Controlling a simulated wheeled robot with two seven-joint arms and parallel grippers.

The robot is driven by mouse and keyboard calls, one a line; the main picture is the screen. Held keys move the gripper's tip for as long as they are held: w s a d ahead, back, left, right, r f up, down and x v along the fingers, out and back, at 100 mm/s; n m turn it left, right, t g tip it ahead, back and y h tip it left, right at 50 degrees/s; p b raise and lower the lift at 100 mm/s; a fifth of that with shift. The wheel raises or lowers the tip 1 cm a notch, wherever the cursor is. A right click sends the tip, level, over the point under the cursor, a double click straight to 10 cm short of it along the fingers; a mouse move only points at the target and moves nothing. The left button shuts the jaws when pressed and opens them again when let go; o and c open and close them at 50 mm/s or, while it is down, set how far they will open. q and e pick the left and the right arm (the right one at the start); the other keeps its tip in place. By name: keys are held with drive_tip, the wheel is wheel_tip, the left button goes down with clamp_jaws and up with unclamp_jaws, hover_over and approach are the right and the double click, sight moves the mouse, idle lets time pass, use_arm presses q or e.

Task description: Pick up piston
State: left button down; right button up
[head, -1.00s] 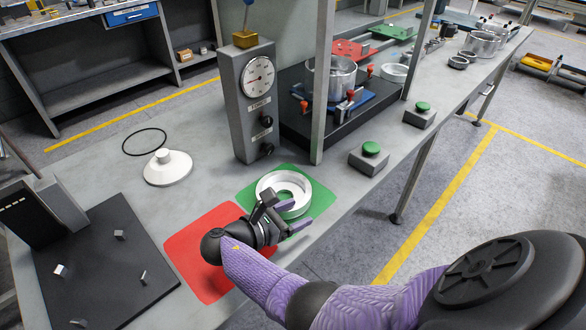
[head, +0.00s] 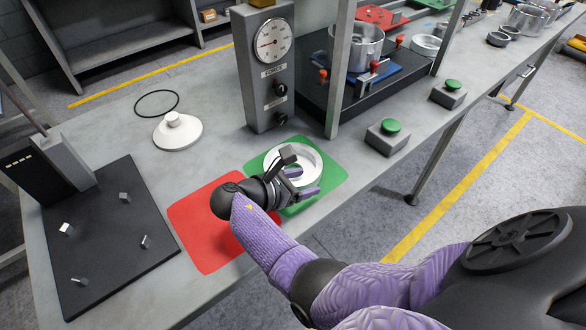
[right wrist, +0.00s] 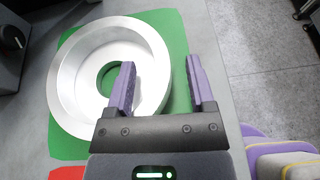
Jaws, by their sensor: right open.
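The piston, a silver-white ring with a stepped inside and a centre hole, lies flat on a green mat (head: 328,183). It shows in the head view (head: 312,158) and in the right wrist view (right wrist: 68,85). My right gripper (head: 302,182) is open at the ring's near right side. In the right wrist view its purple fingers (right wrist: 162,68) straddle the ring's right wall in the picture, one over the inside and one outside above the mat. I cannot tell how far down the fingers reach or whether they touch. My left gripper is not in view.
A red mat (head: 205,235) lies beside the green one. A grey press with a gauge (head: 272,42) and a frame post stand behind. A green button box (head: 388,137) is to the right. A white knobbed disc (head: 178,132) and a black board (head: 110,245) are at left.

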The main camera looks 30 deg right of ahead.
clamp_jaws()
idle(1.4)
